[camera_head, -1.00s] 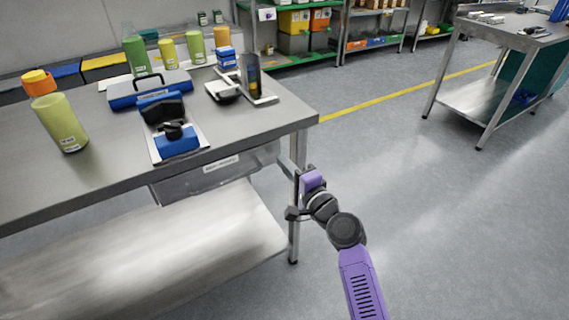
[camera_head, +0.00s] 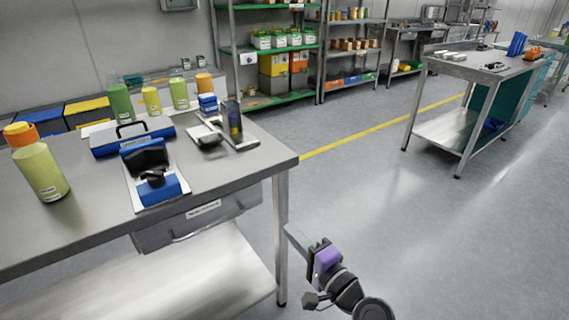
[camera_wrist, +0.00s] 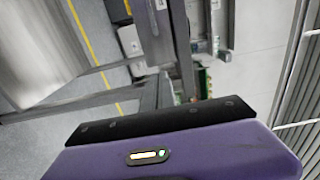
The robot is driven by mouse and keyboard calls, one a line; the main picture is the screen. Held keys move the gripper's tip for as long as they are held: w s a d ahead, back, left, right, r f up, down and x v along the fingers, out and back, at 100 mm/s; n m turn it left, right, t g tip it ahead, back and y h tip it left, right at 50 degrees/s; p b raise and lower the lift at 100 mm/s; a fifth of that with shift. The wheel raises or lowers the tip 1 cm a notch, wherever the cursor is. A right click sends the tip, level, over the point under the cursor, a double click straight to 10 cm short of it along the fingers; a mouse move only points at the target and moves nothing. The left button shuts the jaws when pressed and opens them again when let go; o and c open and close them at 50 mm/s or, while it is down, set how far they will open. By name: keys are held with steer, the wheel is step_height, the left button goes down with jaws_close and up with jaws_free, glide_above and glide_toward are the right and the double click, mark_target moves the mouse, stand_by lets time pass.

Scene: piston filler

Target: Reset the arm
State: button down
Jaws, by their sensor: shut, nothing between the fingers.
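My gripper (camera_head: 297,238) is at the lower middle of the head view, in the air to the right of the workbench's (camera_head: 232,168) front right leg. Its fingers look closed, with nothing held. It appears below the height of the bench top. In the wrist view the purple and black gripper body (camera_wrist: 165,135) fills the bottom and the fingertips cannot be made out.
The bench carries a yellow-green bottle with orange cap (camera_head: 38,165), a blue toolbox (camera_head: 132,139), a blue-black device (camera_head: 150,172) and several other bottles. A drawer (camera_head: 195,218) is under the top. Shelves (camera_head: 268,100) stand behind. The floor right of the bench is clear.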

steer(key=s+d+f+n+t+h, duration=0.1)
steer(key=s+d+n+t+h, duration=0.35)
steer(key=s+d, duration=0.9)
steer(key=s+d+r+n+g+h, duration=0.1)
steer(key=s+d+n+g+h, duration=0.15)
steer(key=s, duration=1.35)
steer(key=s+d+n+g+h, duration=0.1)
steer(key=s+n+g+h, duration=0.2)
steer(key=s, duration=1.2)
step_height(320, 180, up, 13)
steer(key=n+p, duration=0.1)
steer(key=p, duration=1.2)
steer(key=shift+s+d+t, duration=0.2)
steer(key=shift+s+t, duration=0.2)
steer(key=shift+r, duration=0.1)
